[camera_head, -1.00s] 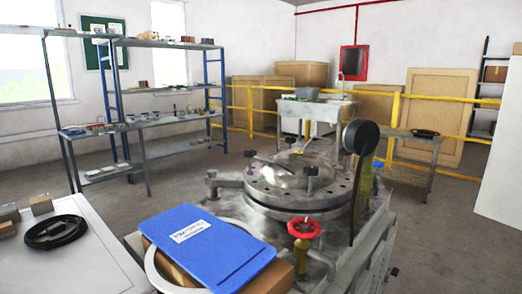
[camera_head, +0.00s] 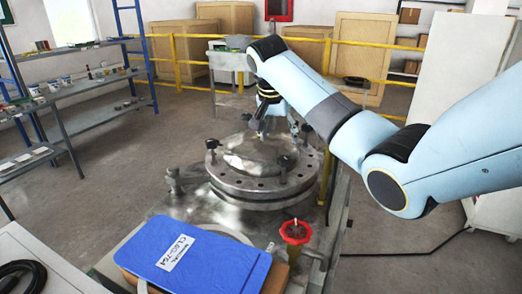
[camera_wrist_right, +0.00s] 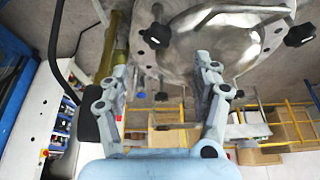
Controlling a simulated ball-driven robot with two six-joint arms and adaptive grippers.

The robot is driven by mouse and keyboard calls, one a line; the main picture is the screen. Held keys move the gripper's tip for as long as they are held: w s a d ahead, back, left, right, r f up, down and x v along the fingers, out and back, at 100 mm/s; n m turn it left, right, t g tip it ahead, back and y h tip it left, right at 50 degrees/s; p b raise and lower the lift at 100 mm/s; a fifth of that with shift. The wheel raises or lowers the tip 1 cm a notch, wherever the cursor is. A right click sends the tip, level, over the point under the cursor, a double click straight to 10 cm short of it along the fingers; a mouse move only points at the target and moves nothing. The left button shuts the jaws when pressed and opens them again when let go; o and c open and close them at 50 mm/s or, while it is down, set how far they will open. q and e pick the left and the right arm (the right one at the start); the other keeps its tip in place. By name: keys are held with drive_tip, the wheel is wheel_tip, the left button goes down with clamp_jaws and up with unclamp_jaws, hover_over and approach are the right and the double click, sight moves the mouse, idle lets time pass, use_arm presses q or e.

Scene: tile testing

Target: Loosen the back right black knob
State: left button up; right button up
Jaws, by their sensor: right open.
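The round metal vessel lid (camera_head: 250,158) has several black knobs around its rim. The back right black knob (camera_head: 305,128) shows just right of my right gripper (camera_head: 266,124), which hangs over the back of the lid. In the right wrist view the open, empty fingers of the right gripper (camera_wrist_right: 163,65) reach toward the lid (camera_wrist_right: 225,35). Two black knobs show there, one above the gap between the fingers (camera_wrist_right: 155,36) and one at the far right (camera_wrist_right: 300,35). I cannot tell which one is the back right. My left gripper is not in view.
A red valve handle (camera_head: 296,232) stands at the vessel's front right. A blue clipboard (camera_head: 198,254) lies at the front. Metal shelves (camera_head: 90,80) stand at the left. Yellow railings (camera_head: 178,62) and wooden crates (camera_head: 225,18) are behind.

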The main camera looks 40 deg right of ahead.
sight(284, 158)
drive_tip(key=b+x, duration=0.1)
drive_tip(key=x, duration=0.9)
drive_tip(key=shift+d+f, duration=0.15)
drive_tip(key=shift+f, duration=0.1)
drive_tip(key=shift+s, duration=0.1)
drive_tip(key=c, duration=1.2)
